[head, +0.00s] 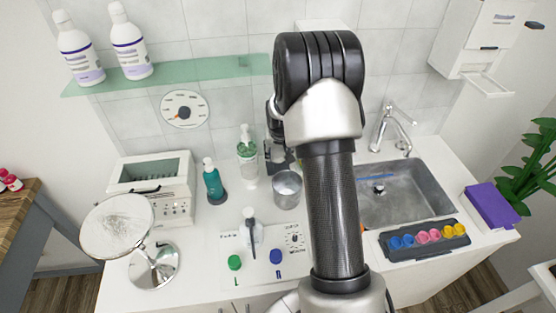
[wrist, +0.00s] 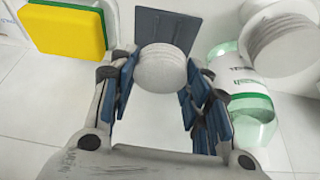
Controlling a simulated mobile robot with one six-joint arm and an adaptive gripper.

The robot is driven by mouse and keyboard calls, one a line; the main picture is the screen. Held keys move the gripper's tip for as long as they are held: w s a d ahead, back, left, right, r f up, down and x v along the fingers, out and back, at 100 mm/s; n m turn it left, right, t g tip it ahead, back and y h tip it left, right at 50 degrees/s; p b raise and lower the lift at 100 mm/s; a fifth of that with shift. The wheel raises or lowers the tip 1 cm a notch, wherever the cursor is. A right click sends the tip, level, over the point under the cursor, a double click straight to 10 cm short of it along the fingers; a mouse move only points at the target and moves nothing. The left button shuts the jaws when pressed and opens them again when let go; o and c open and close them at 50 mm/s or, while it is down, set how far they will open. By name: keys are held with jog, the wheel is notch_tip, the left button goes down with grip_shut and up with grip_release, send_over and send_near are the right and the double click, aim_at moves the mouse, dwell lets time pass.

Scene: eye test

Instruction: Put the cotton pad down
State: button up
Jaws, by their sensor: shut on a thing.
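In the wrist view a round white cotton pad (wrist: 160,72) sits between the blue-padded fingertips of my gripper (wrist: 161,80). My gripper is shut on it. A dark blue-grey flat panel (wrist: 168,22) shows just beyond the pad. In the head view my own arm covers most of my gripper, and I cannot make out the pad there.
A yellow-green sponge (wrist: 62,30) is at upper left. A metal cup (head: 287,190), sink (head: 430,190) and round mirror (head: 117,225) stand around the counter.

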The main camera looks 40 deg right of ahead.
aim_at(278, 159)
jog(key=shift+w+d+f+b, duration=0.15)
jog(key=shift+f+b, duration=0.45)
jog(key=shift+f, duration=1.3)
jog(key=shift+f, duration=0.35)
jog(key=o, duration=0.9)
jog(key=shift+o, duration=0.2)
